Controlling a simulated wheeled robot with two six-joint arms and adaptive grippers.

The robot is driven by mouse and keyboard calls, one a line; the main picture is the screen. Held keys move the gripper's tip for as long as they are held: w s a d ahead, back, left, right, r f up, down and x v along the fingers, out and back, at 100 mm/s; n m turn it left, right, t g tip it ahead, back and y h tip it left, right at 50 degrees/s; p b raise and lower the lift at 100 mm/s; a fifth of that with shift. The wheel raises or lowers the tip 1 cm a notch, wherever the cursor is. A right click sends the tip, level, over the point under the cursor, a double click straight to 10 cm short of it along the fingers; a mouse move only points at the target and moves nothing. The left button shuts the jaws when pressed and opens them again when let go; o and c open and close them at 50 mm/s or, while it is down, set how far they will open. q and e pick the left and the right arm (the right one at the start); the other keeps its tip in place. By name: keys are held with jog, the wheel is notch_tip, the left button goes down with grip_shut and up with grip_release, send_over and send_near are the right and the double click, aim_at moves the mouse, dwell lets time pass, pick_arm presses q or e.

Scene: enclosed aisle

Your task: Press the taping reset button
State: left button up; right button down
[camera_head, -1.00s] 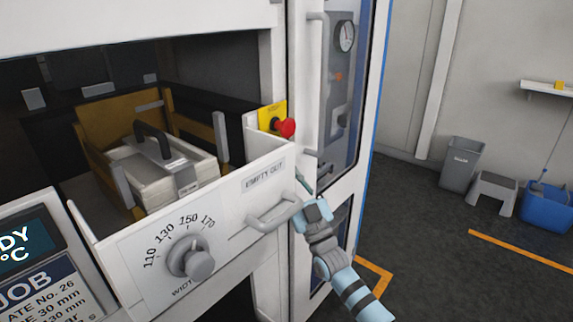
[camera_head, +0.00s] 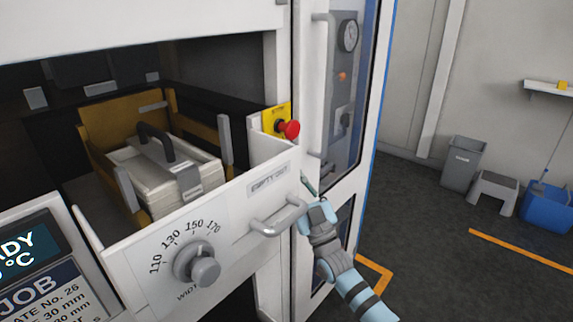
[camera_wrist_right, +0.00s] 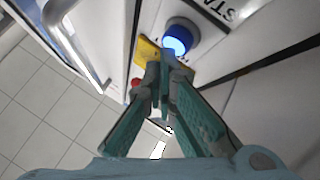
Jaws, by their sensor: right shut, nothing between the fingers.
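My right gripper (camera_head: 308,186) is shut and empty, just right of the drawer front's handle and below a red mushroom button (camera_head: 290,130) on a yellow plate. In the right wrist view, its closed fingertips (camera_wrist_right: 165,66) point up toward a blue lit round button (camera_wrist_right: 180,36), which appears just beyond them. I cannot tell whether they touch it. A label partly reading "STA" is beside that button. No label naming a taping reset button is readable. My left gripper is out of view.
The open drawer (camera_head: 240,220) juts out with a metal handle (camera_head: 278,217) and a width knob (camera_head: 197,265). Behind the gripper stands a white cabinet door with a window (camera_head: 342,90). A grey bin (camera_head: 462,163), a step stool (camera_head: 493,193) and a blue bucket (camera_head: 547,208) are at the right.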

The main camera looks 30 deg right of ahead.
jog(key=s+p, duration=0.2)
jog(key=s+d+p, duration=0.1)
jog(key=s, duration=0.1)
jog(key=shift+s+r+p, duration=0.1)
jog(key=shift+p, duration=0.25)
dwell(0.6)
